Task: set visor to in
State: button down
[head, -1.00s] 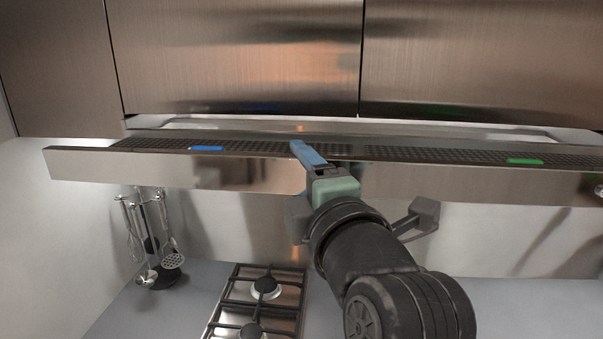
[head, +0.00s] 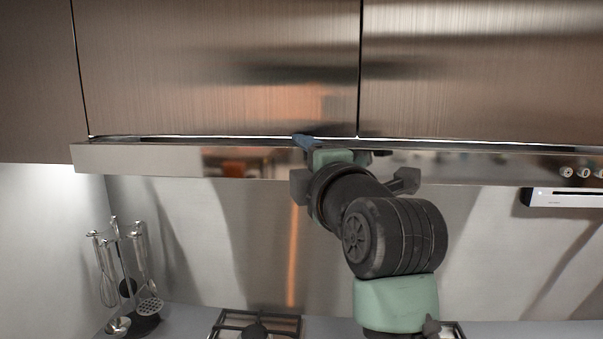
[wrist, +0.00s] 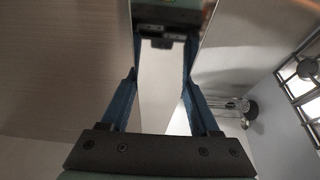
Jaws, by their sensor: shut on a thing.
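The visor (head: 135,158) is the long shiny metal front strip of the cooker hood, running across the head view under the cupboards. Its front sits close below the cupboard fronts, with only a thin strip of its top showing. My gripper (head: 306,140) is shut on the visor's front panel near the middle, one finger over its top edge. In the wrist view the blue fingers lie on either side of the panel (wrist: 165,92). The lower finger is hidden by my wrist in the head view.
Steel cupboards (head: 220,65) stand directly above the visor. Below are a gas hob (head: 255,325) and a utensil rack (head: 125,280) at left. Knobs (head: 582,173) sit at the visor's right end, and a white wall unit (head: 565,197) is below them.

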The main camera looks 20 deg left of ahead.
jog(key=shift+d+r, duration=0.1)
jog(key=shift+r, duration=0.15)
jog(key=shift+c, duration=1.7)
grip_release()
jog(key=shift+w, duration=0.1)
jog(key=shift+o, duration=1.1)
jog(key=shift+w+f, duration=0.2)
jog(key=shift+f, duration=0.05)
jog(key=shift+s, duration=0.1)
jog(key=b+v, duration=0.5)
jog(key=v, duration=0.8)
jog(key=shift+b, duration=0.4)
jog(key=shift+a+r, duration=0.1)
jog(key=shift+a, duration=0.1)
